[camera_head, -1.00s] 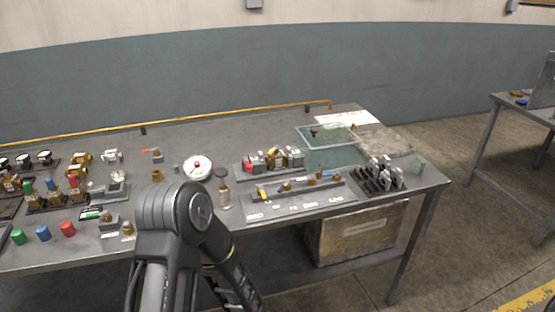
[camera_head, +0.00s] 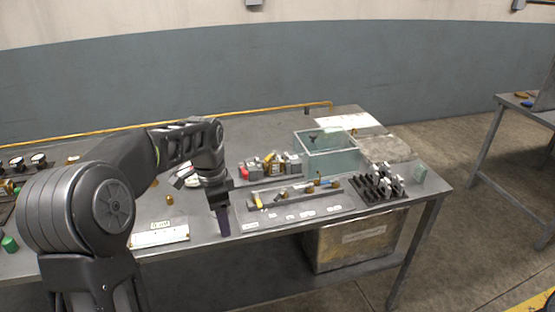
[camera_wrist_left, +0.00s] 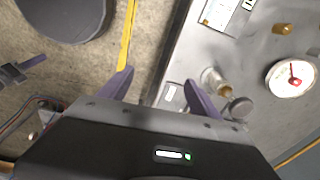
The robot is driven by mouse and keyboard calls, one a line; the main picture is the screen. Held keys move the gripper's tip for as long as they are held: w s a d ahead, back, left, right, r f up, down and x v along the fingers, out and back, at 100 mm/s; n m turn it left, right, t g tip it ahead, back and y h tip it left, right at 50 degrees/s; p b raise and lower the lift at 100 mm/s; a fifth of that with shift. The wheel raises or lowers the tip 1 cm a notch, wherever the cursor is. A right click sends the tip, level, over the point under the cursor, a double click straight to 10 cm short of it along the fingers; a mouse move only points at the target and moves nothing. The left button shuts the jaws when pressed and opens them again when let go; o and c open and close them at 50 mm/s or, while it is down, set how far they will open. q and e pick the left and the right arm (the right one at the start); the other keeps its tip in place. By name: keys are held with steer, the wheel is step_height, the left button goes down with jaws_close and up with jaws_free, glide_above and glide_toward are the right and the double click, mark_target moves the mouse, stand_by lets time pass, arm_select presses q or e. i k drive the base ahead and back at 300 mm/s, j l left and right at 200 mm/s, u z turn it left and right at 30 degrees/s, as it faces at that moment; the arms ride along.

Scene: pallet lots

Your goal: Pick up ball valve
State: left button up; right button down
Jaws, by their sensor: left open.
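My left gripper (camera_head: 222,222) points down over the front edge of the bench, left of the labelled tray (camera_head: 305,211). In the left wrist view, the same gripper (camera_wrist_left: 159,77) is open and empty, its dark fingers spread. I cannot tell which part is the ball valve. A metal fitting with a brass middle (camera_wrist_left: 215,80) and a grey round cap (camera_wrist_left: 240,107) show close to the right finger.
A dial gauge (camera_wrist_left: 291,78) and a brass piece (camera_wrist_left: 283,29) lie on the bench. Red and brass parts (camera_head: 270,163) stand behind the tray. A clear bin (camera_head: 330,160) and a dark rack of silver pieces (camera_head: 378,184) stand to the right. A box (camera_head: 355,240) sits below.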

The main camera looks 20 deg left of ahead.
mark_target(272, 168)
steer(key=i, duration=1.3)
